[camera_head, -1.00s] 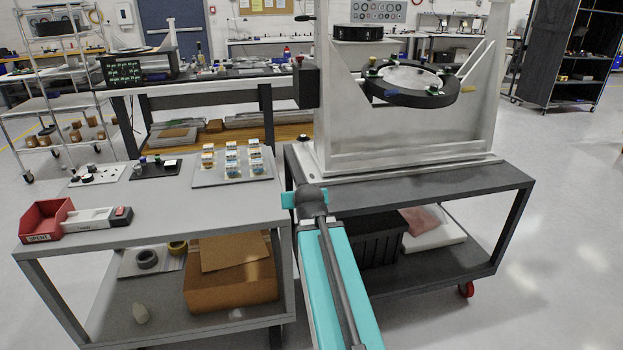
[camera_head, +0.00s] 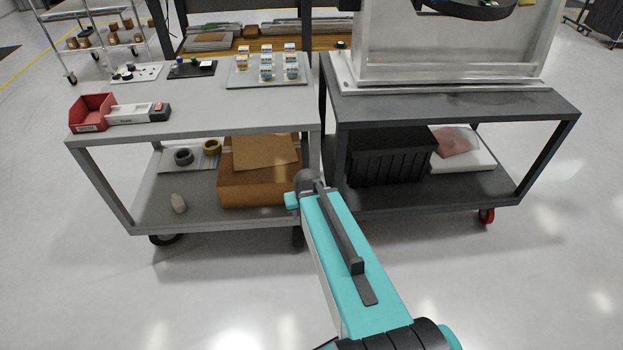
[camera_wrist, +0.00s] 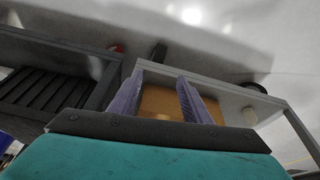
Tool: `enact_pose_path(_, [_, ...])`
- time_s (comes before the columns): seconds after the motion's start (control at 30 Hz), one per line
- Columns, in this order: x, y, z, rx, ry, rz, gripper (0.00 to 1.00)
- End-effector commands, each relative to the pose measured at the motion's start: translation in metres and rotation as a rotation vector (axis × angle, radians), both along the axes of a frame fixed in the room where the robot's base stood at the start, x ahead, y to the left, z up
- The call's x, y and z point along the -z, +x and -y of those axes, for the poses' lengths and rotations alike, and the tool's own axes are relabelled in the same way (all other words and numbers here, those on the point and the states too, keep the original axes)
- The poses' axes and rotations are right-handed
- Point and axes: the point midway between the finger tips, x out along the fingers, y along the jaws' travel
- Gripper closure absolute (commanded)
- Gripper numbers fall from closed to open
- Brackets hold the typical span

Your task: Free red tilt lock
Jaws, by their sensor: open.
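The mirror fixture (camera_head: 455,50) stands on the dark cart (camera_head: 450,105) at the right of the head view. Its upper part is cut off by the top edge, with only the lower rim of the dark mirror ring (camera_head: 475,10) showing. I cannot make out a red tilt lock in any current view. In the wrist view my gripper (camera_wrist: 160,76) has its two fingers apart with nothing between them. It points toward the carts, with a brown box in the background. The head view shows my teal arm but not the gripper fingers.
A grey cart (camera_head: 200,120) on the left carries a red bin (camera_head: 90,115), a tray of small blocks (camera_head: 240,80) and small parts. A cardboard box (camera_head: 255,185) is on its lower shelf. A narrow gap separates the carts. The floor in front is open.

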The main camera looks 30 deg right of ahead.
Motion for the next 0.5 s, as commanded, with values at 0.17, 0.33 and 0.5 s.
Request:
enact_pose_path(0.17, [0.053,-0.041,-0.035,-0.045,0.034,-0.134,0.56])
enact_pose_path(0.33, [0.095,-0.086,-0.065,-0.084,0.062,-0.26,0.56])
enact_pose_path(0.5, [0.132,-0.134,-0.09,-0.121,0.085,-0.386,0.56])
